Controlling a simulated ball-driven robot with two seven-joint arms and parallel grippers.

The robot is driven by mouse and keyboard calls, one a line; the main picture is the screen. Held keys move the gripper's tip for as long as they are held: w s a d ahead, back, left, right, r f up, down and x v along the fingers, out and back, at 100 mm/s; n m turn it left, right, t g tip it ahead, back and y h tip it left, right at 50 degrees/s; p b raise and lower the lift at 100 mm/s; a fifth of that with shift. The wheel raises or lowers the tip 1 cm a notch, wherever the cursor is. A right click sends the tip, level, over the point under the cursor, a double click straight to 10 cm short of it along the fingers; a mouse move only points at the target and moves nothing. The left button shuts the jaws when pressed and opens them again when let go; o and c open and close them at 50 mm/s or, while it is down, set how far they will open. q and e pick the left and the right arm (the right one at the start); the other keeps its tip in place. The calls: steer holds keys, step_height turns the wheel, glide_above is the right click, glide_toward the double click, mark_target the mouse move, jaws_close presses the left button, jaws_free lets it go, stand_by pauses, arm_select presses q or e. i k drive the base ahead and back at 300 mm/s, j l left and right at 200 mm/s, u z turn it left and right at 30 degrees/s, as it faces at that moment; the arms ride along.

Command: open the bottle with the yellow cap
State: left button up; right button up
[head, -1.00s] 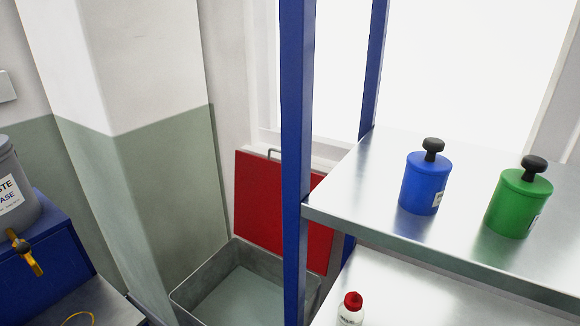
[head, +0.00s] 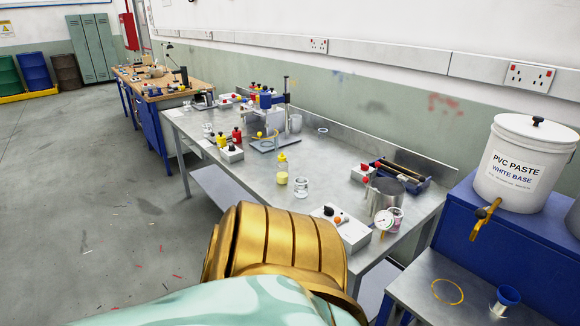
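A small clear bottle with a yellow cap (head: 282,162) stands upright on the long steel workbench (head: 335,164), near its middle. The cap appears to be on, and the lower part of the bottle looks yellow. The bottle is small in the view, so the fit of the cap cannot be seen closely. A gold and pale green part of my own body fills the bottom middle of the view, on the near side of the bench. Neither of my grippers shows.
A clear glass jar (head: 301,187) stands right beside the bottle. A grey control box (head: 350,232), steel pot (head: 384,196) and gauge (head: 385,222) are nearer. A white PVC paste tub (head: 525,160) stands on a blue cabinet at right. Open floor (head: 90,215) lies left.

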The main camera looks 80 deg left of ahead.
mark_target(282, 168)
steer(key=u, duration=2.85)
steer(key=i+j+z, duration=0.15)
steer(key=i+j, duration=0.25)
